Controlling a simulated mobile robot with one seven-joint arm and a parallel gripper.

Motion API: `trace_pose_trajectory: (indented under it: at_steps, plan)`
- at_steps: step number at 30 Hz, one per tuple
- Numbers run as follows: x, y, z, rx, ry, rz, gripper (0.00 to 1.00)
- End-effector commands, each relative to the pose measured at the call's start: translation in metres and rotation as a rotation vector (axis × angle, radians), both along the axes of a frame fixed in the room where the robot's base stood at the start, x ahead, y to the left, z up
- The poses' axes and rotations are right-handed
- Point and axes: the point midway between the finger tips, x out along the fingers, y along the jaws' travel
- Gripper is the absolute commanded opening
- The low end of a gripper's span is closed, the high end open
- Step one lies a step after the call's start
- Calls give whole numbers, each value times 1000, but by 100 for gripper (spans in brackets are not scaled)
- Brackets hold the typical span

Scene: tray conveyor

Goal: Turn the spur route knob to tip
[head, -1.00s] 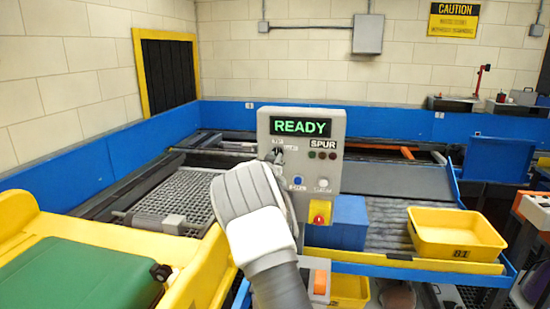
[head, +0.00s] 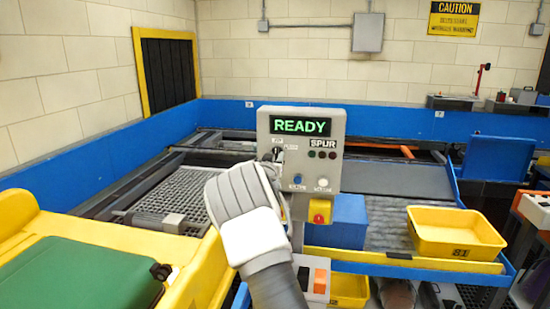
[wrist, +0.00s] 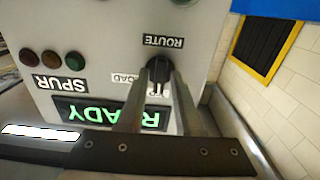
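The spur control box (head: 328,165) stands upright in the middle of the head view, its display reading READY in green. In the wrist view the panel (wrist: 105,25) appears upside down. The black route knob (wrist: 158,68) sits beside the ROUTE label (wrist: 163,41), with two small labels partly hidden by a finger. My gripper (wrist: 160,76) reaches the knob with one finger on each side, apart from each other. Whether the fingers touch the knob is unclear. The knob's exact pointing is hard to read. In the head view my white wrist covers most of the gripper.
Below the panel are a yellow-and-red switch (head: 319,211) and a blue box (head: 347,222). A yellow bin (head: 455,245) stands at right, a green-topped yellow unit (head: 75,280) at left. A grated tray conveyor (head: 185,200) lies behind my arm.

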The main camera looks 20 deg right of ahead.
Motion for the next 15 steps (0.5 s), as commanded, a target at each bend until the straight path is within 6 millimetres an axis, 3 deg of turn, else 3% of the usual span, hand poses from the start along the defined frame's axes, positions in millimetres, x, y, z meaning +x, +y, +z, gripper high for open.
trace_pose_trajectory:
  at_steps: [15]
  plan:
    - [-7, 5, -1, 2, -1, 0, 48]
